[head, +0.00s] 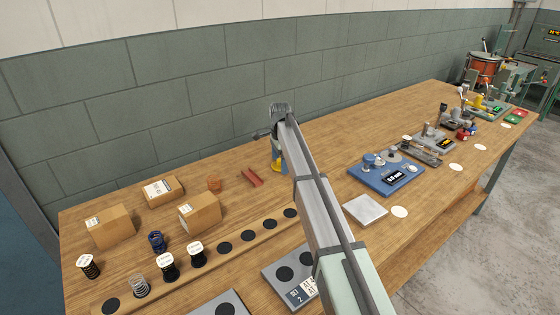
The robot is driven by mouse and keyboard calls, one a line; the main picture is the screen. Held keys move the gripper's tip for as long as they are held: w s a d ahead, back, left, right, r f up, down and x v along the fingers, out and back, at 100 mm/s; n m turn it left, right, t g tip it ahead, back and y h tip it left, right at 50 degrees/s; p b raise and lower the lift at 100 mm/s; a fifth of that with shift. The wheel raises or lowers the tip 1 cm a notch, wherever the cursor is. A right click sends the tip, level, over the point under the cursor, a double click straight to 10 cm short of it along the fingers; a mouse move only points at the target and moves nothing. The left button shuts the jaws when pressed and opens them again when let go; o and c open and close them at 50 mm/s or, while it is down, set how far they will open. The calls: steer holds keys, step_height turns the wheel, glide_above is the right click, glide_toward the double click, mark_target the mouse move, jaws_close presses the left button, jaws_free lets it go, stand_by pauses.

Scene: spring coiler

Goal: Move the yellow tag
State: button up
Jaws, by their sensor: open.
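My gripper (277,153) hangs down at the far end of my arm, over the back middle of the wooden bench, to the right of a red bar. It is small and partly covered by my arm, so its fingers are hard to make out. No other clear yellow tag shows on the near bench.
Cardboard boxes (110,226), springs (138,287) and a wooden strip with dark round spots (225,248) fill the left side. The red bar (252,178) lies near the gripper. A blue device (386,178) and a pale plate (365,209) stand right of my arm.

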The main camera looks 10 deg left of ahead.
step_height(320, 180, up, 14)
stand_by(0.6)
